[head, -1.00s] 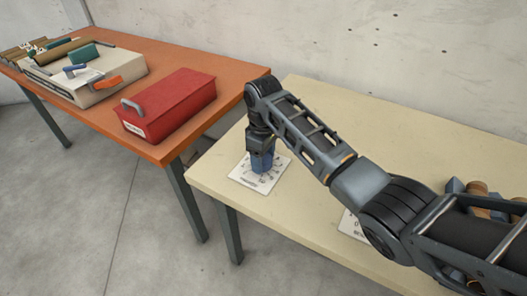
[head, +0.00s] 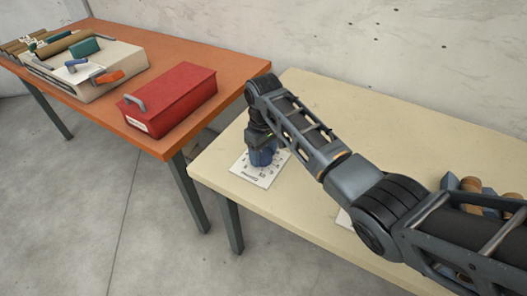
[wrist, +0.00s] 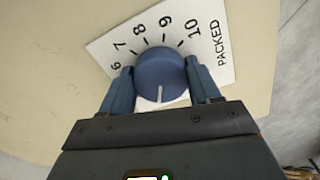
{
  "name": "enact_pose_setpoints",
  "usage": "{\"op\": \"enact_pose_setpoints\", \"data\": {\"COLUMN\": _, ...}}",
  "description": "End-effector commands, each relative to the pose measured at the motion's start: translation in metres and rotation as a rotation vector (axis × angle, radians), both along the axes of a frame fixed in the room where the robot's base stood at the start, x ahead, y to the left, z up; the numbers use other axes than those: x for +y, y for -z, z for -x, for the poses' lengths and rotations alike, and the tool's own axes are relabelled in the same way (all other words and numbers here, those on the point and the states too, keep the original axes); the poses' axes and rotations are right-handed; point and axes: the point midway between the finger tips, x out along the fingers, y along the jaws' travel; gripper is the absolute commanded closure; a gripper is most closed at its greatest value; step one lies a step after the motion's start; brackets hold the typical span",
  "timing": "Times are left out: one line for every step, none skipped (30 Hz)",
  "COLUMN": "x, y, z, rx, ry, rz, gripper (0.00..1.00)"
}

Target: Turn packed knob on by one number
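The packed knob (wrist: 160,73) is a round blue dial on a white card (wrist: 100,48). In the wrist view the card reads PACKED, with 6, 7, 8, 9 and 10 visible around the knob's far side. The knob's white line points down in the picture, toward my gripper's body; the numbers on that side are hidden. My gripper (wrist: 160,66) has one blue finger on each side of the knob, both appearing to touch it. In the head view my gripper (head: 261,157) is over the card near the pale table's left end.
The pale table (head: 330,110) is clear behind my arm. Blue and wooden parts (head: 470,185) lie at its right, partly behind my arm. An orange table (head: 185,62) on the left holds a red box (head: 172,98) and a cream machine (head: 85,78).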

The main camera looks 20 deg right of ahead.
Motion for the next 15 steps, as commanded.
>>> {"op": "enact_pose_setpoints", "data": {"x": 0.0002, "y": 0.0057, "z": 0.0034, "rx": 0.009, "ry": 0.0, "rz": 0.0, "gripper": 0.34}}
{"op": "enact_pose_setpoints", "data": {"x": 0.0002, "y": 0.0057, "z": 0.0034, "rx": 0.009, "ry": 0.0, "rz": 0.0, "gripper": 0.31}}
{"op": "enact_pose_setpoints", "data": {"x": 0.0003, "y": 0.0058, "z": 0.0034, "rx": 0.009, "ry": 0.0, "rz": 0.0, "gripper": 0.27}}
{"op": "enact_pose_setpoints", "data": {"x": 0.0004, "y": 0.0058, "z": 0.0035, "rx": 0.009, "ry": -0.001, "rz": 0.0, "gripper": 0.24}}
{"op": "enact_pose_setpoints", "data": {"x": 0.0004, "y": 0.0056, "z": 0.0034, "rx": 0.009, "ry": -0.001, "rz": 0.0, "gripper": 0.21}}
{"op": "enact_pose_setpoints", "data": {"x": 0.0004, "y": 0.005, "z": 0.0029, "rx": 0.008, "ry": -0.001, "rz": 0.001, "gripper": 0.17}}
{"op": "enact_pose_setpoints", "data": {"x": 0.0004, "y": 0.0046, "z": 0.0027, "rx": 0.007, "ry": -0.001, "rz": 0.001, "gripper": 0.15}}
{"op": "enact_pose_setpoints", "data": {"x": 0.0003, "y": 0.0041, "z": 0.0025, "rx": 0.007, "ry": -0.001, "rz": 0.001, "gripper": 0.13}}
{"op": "enact_pose_setpoints", "data": {"x": 0.0003, "y": 0.0037, "z": 0.0021, "rx": 0.006, "ry": -0.001, "rz": 0.0, "gripper": 0.13}}
{"op": "enact_pose_setpoints", "data": {"x": 0.0002, "y": 0.0033, "z": 0.002, "rx": 0.005, "ry": -0.001, "rz": 0.001, "gripper": 0.13}}
{"op": "enact_pose_setpoints", "data": {"x": 0.0002, "y": 0.003, "z": 0.0018, "rx": 0.005, "ry": -0.001, "rz": 0.001, "gripper": 0.13}}
{"op": "enact_pose_setpoints", "data": {"x": 0.0002, "y": 0.0027, "z": 0.0016, "rx": 0.005, "ry": -0.001, "rz": 0.001, "gripper": 0.13}}
{"op": "enact_pose_setpoints", "data": {"x": 0.0002, "y": 0.0024, "z": 0.0015, "rx": 0.004, "ry": -0.001, "rz": 0.0, "gripper": 0.13}}
{"op": "enact_pose_setpoints", "data": {"x": 0.0001, "y": 0.0022, "z": 0.0013, "rx": 0.004, "ry": -0.001, "rz": 0.0, "gripper": 0.13}}
{"op": "enact_pose_setpoints", "data": {"x": 0.0001, "y": 0.0016, "z": 0.0011, "rx": 0.003, "ry": -0.001, "rz": 0.0, "gripper": 0.13}}
